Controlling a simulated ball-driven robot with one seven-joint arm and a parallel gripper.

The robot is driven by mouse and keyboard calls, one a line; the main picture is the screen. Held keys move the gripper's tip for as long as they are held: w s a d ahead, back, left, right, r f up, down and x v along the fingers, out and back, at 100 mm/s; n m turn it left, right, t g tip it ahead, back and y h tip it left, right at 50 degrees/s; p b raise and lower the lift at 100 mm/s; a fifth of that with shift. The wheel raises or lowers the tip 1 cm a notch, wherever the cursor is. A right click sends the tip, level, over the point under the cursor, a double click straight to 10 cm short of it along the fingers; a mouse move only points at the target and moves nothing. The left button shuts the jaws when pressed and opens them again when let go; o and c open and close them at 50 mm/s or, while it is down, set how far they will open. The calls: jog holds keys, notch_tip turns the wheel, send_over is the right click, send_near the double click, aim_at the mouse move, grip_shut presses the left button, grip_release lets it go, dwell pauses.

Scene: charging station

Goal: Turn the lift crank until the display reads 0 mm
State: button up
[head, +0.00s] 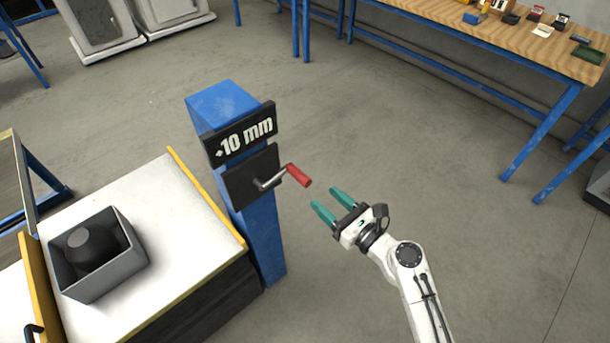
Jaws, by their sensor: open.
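The lift crank (274,180) has a grey metal arm and a red handle (299,175). It sits on a dark plate (240,191) on a blue post, and its handle points right. The display (240,136) above it reads +10 mm in white on black. My gripper (332,202) has teal fingers. It is open and empty, just to the right of and below the red handle in the picture, with a gap between them.
A white-topped platform (170,222) with yellow edges stands left of the blue post (262,250). It bears a grey box (118,278) with a dark round object inside. A wooden workbench (450,40) with small items is at the upper right. The floor between is clear.

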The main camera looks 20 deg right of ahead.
aim_at(291, 168)
jog(key=x, duration=1)
grip_shut()
dwell(0.5)
